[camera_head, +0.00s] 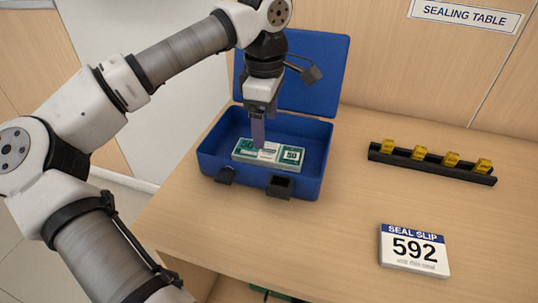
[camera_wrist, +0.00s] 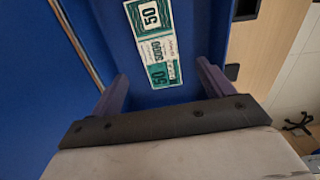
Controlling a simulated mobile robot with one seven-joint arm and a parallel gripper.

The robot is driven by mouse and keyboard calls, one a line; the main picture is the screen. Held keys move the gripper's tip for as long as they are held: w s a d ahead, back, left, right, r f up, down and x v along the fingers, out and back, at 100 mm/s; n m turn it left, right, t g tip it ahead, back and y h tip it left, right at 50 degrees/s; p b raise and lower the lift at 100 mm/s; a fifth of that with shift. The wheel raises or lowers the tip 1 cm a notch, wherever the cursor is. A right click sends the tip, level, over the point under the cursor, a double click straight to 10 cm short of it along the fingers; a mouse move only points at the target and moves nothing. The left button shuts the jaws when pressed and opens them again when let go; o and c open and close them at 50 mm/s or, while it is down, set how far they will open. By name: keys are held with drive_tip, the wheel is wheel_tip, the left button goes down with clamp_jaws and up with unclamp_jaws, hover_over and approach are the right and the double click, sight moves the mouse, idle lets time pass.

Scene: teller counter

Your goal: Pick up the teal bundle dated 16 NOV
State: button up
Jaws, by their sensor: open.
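A teal and white bundle marked 50 (camera_head: 291,155) lies flat inside an open blue box (camera_head: 213,167) on the table. A white paper band crosses its middle; the date on it is too small to read. My gripper (camera_head: 259,143) points down over the bundle, with its fingers inside the box, near the band. In the wrist view the bundle (camera_wrist: 152,42) lies on the blue floor, reaching toward the space between the two spread purple fingers (camera_wrist: 163,74). The gripper is open and empty. In the head view the fingers hide part of the bundle.
The box lid (camera_head: 312,75) stands open at the back. A black rack (camera_head: 436,164) with several yellow tags is at the right. A seal slip sign reading 592 (camera_head: 414,250) lies in front of it. The table between box and rack is clear.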

sight(269, 151)
drive_tip(key=shift+d+f, duration=0.15)
drive_tip(key=shift+f, duration=1.6)
drive_tip(key=shift+d+f, duration=0.15)
drive_tip(key=shift+f, duration=1.55)
drive_tip(key=c, duration=1.1)
